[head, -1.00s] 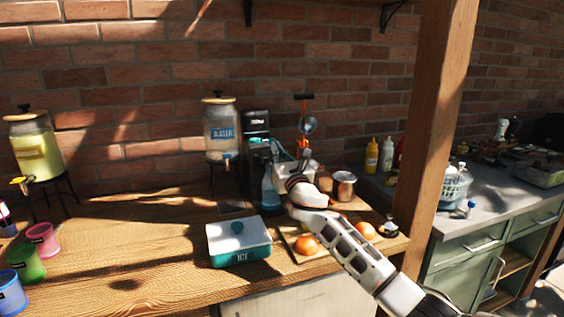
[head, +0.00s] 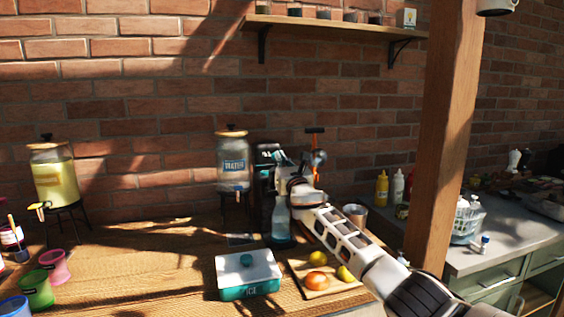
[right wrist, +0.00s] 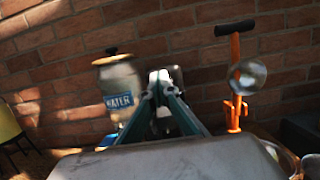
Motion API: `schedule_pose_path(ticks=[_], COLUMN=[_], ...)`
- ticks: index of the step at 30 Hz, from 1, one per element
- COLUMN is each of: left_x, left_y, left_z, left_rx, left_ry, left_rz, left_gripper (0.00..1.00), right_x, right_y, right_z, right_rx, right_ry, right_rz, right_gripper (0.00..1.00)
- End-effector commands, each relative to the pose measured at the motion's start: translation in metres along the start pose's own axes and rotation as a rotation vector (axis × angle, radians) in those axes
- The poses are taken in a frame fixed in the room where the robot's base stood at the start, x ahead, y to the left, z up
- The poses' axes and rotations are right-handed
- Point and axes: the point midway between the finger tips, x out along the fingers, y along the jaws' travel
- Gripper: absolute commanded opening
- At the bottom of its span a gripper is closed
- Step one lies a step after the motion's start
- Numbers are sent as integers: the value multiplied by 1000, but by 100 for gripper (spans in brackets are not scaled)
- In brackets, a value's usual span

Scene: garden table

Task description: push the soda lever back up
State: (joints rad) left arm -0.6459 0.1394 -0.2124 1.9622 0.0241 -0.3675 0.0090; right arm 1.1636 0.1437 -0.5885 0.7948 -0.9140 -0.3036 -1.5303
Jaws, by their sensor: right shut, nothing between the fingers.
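The black soda machine (head: 264,156) stands against the brick wall, right of the water dispenser. My right gripper (head: 280,164) is in front of its upper part and hides much of it. In the right wrist view the gripper (right wrist: 161,84) is shut and empty, its fingertips meeting in front of the machine. The lever cannot be made out behind the fingers, and I cannot tell whether they touch it. A clear bottle (head: 281,218) stands below the gripper. My left gripper is not in view.
A water dispenser (head: 232,165) stands left of the machine. An orange upright tool with a black handle (right wrist: 235,75) is close on the right. A teal ice box (head: 248,277) and a fruit board (head: 318,291) are in front. A wooden post (head: 449,130) stands right.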

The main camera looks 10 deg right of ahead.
Motion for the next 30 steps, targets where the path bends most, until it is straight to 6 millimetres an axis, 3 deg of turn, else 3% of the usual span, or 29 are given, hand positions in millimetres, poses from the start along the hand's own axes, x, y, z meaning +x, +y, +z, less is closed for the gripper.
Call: schedule_pose_path(ticks=[30], left_x=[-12], left_y=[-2], left_z=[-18], left_rx=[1], left_ry=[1], left_rz=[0], left_gripper=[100], right_x=[26], right_y=[-1], right_z=[3], right_rx=[-1], right_ry=[85], right_rz=[-1], right_gripper=[0])
